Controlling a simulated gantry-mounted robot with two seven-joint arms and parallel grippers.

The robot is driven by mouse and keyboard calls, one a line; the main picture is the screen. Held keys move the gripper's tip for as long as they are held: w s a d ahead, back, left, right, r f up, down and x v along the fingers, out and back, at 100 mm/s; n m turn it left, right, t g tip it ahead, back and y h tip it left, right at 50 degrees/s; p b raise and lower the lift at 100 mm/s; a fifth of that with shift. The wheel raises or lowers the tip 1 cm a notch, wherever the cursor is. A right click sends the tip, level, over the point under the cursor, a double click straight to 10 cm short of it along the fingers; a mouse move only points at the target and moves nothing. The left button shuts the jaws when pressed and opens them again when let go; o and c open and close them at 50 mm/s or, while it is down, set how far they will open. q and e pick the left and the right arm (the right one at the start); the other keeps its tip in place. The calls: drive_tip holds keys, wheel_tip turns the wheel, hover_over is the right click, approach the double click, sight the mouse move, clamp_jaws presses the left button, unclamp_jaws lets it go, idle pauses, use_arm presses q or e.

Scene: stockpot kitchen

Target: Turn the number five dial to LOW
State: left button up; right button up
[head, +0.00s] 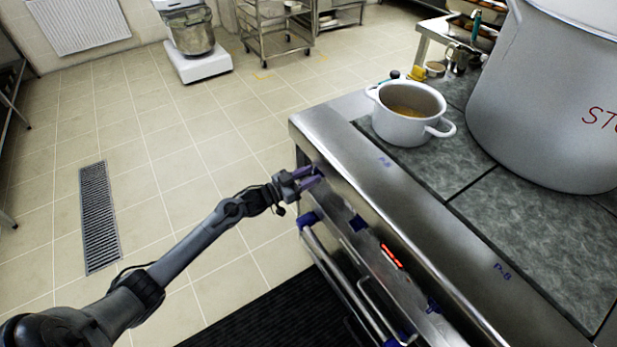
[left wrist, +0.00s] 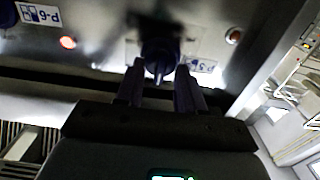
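My left gripper (head: 315,174) is at the far end of the range's steel front panel (head: 345,212). In the left wrist view a dark dial (left wrist: 160,62) sits on the panel beside an upside-down label that looks like P-5 (left wrist: 200,65). My left gripper's two fingers (left wrist: 160,80) stand apart, one on each side of the dial, their tips close to it. A narrow gap seems to show, but contact is hard to judge. The dial's pointer and markings are too dark to read. My right gripper is in neither view.
A P-6 label (left wrist: 42,14) and a lit red lamp (left wrist: 68,42) are on the panel. A red display (head: 391,256) and handle rails (head: 340,285) lie along the front. A white pot (head: 408,125) and a large stockpot (head: 545,100) stand on top. The tiled floor is open at left.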

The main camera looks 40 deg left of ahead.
use_arm(q)
drive_tip(key=shift+c, duration=0.2)
clamp_jaws()
drive_tip(key=shift+m, duration=0.3)
drive_tip(key=m+p, duration=0.1)
drive_tip(key=m, duration=0.2)
drive_tip(key=shift+r, duration=0.15)
drive_tip(key=m+p, duration=0.1)
drive_tip(key=m, duration=0.4)
drive_tip(key=shift+d+m, duration=0.1)
drive_tip(key=shift+m, duration=0.2)
drive_tip(key=shift+f+m, duration=0.15)
drive_tip(key=shift+m, duration=3)
drive_tip(key=shift+f+m, duration=0.15)
drive_tip(key=shift+m, duration=3)
